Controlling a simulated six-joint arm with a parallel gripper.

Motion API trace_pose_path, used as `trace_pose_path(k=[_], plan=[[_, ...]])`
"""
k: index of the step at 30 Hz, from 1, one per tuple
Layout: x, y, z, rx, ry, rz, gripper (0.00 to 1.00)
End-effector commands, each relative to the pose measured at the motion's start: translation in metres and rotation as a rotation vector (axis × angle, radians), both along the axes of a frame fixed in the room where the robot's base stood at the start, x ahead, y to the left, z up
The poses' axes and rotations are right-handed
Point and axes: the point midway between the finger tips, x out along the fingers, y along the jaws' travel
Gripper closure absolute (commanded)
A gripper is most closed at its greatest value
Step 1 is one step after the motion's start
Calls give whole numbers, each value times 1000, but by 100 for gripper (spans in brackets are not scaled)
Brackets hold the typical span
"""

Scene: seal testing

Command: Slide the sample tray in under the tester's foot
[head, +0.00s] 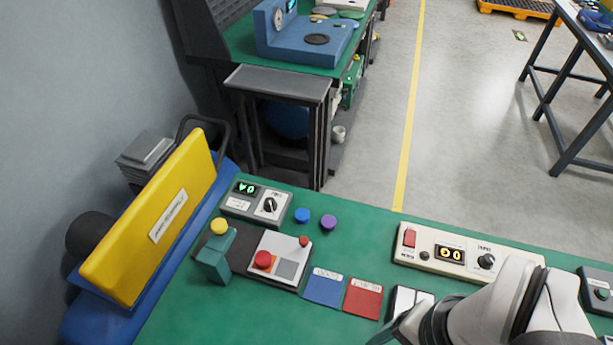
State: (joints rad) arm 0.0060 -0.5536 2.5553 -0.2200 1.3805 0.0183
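A teal tester (215,262) with a yellow knob on top stands at the left of the green bench, on a dark base. A pale plate (285,250), which looks like the sample tray, lies just right of it. It carries a large red knob, a small red knob and orange and grey squares. I cannot make out the tester's foot or the exact gap between foot and tray. My gripper (398,332) is at the bottom edge, right of the tray and apart from it. It is mostly cut off and hidden by my white arm, so its opening does not show.
A grey control box (255,203) stands behind the tester, with blue (302,215) and purple (328,222) buttons beside it. Blue (324,289) and red (363,298) pads lie right of the tray. A cream control box (462,252) stands behind my arm. A yellow panel (150,220) leans at left.

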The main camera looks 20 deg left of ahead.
Motion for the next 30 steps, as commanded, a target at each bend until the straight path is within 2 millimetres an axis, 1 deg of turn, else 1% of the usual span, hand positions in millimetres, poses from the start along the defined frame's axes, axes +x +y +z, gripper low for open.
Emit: trace_pose_path(k=[2, 4, 5, 6, 8, 9, 11, 12, 15, 17, 20, 22, 30], plan=[[19, 4, 8, -11, 10, -11, 41], [58, 17, 20, -38, 26, -44, 41], [80, 27, 24, -52, 31, -65, 41], [110, 45, 26, -73, 36, -95, 41], [150, 77, 23, -101, 37, -141, 41], [173, 101, 18, -117, 33, -170, 41], [199, 136, 6, -137, 26, -213, 41], [212, 157, -2, -145, 19, -235, 41], [228, 192, -18, -158, 7, -277, 41], [232, 202, -24, -161, 4, -292, 41], [233, 204, -37, -163, 4, -299, 41], [232, 203, -53, -163, 5, -299, 41], [232, 203, -134, -164, 6, -299, 41]])
